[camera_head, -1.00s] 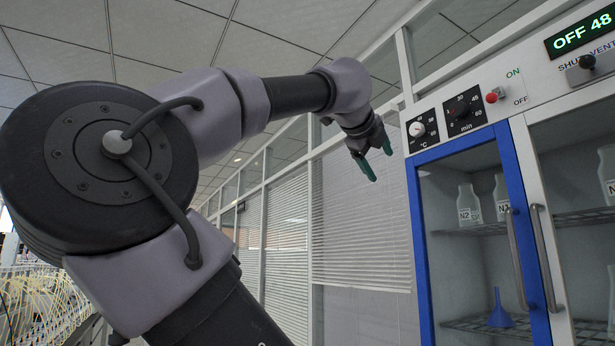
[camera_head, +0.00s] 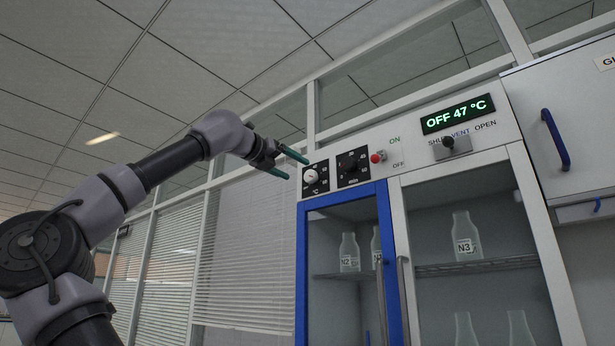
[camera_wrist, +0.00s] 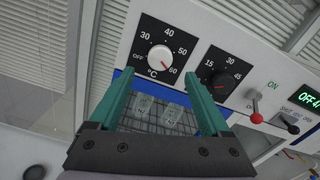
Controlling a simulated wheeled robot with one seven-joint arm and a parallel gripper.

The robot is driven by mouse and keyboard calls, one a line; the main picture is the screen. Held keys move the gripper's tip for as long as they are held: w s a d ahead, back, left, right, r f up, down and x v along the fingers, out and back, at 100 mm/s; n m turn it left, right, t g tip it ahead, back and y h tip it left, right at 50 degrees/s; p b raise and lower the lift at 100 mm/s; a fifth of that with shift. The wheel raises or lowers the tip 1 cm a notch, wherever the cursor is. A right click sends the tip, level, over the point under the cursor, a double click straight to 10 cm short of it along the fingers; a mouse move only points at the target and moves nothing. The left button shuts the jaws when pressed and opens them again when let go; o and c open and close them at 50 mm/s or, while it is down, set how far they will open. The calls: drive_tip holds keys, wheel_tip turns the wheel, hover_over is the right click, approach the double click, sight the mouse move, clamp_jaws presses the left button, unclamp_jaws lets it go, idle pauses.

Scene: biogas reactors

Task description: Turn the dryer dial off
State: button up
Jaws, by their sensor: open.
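The dryer's white temperature dial (camera_head: 311,176) sits on a black square plate marked °C, at the left of the top panel. In the wrist view the dial (camera_wrist: 160,57) lies just ahead of the fingertips, between them in the picture; its numbers run from OFF at lower left round to 60 at lower right. Its pointer seems turned towards 60, but it is small. My gripper (camera_head: 296,167) is open and empty just left of the dial, with green fingers. In the wrist view my gripper (camera_wrist: 158,78) shows both fingers apart, and no contact with the dial is visible.
A black timer dial (camera_head: 350,163) is close on the right, then a red switch (camera_head: 378,157) marked ON and OFF. A green display (camera_head: 458,114) reads OFF 47 °C above a vent lever (camera_head: 449,143). The blue-framed glass door (camera_head: 384,230) below is closed.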

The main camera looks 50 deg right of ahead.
sight(308, 176)
drive_tip(key=d, duration=0.7)
drive_tip(key=shift+w+d, duration=0.1)
drive_tip(key=shift+w, duration=0.25)
clamp_jaws()
